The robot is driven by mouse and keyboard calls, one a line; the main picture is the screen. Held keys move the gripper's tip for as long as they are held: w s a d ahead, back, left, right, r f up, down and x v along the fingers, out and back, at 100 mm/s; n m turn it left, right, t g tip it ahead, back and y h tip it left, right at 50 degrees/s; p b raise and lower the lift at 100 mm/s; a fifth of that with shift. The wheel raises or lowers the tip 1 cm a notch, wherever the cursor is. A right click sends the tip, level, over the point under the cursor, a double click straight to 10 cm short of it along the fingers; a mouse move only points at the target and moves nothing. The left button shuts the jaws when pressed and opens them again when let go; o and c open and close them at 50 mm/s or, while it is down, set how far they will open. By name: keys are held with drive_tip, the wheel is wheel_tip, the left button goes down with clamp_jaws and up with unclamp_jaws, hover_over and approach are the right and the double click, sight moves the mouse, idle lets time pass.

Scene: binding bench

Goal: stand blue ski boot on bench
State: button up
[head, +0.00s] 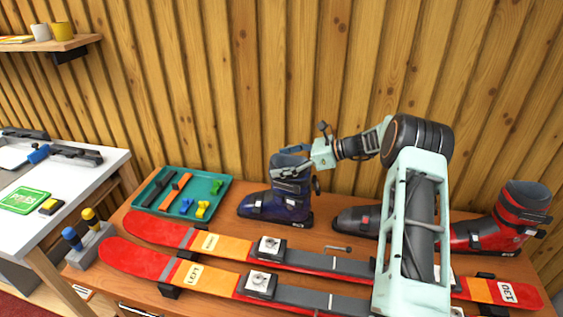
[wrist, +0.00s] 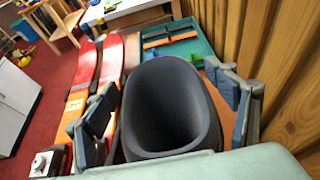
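The blue ski boot (head: 274,204) stands upright on the wooden bench (head: 338,262), near the plank wall, with its toe pointing left. My gripper (head: 291,168) is at the top of its cuff. In the wrist view, the boot's dark open cuff (wrist: 170,108) fills the middle. My gripper's fingers (wrist: 165,84) are spread wide on either side of the cuff, with a narrow gap seen at the right. The boot's lower part is hidden in the wrist view.
A red boot (head: 500,222) and a dark boot (head: 355,219) are at the right, partly behind my arm. Two red and orange skis (head: 225,246) lie along the bench front. A teal tray (head: 222,184) with small parts lies left of the blue boot.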

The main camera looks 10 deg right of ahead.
drive_tip(key=shift+o, duration=0.9)
drive_tip(key=shift+r, duration=0.25)
drive_tip(key=v, duration=1.2)
drive_tip(key=shift+f+b, duration=0.15)
drive_tip(key=shift+b, duration=0.3)
drive_tip(key=shift+s, duration=0.1)
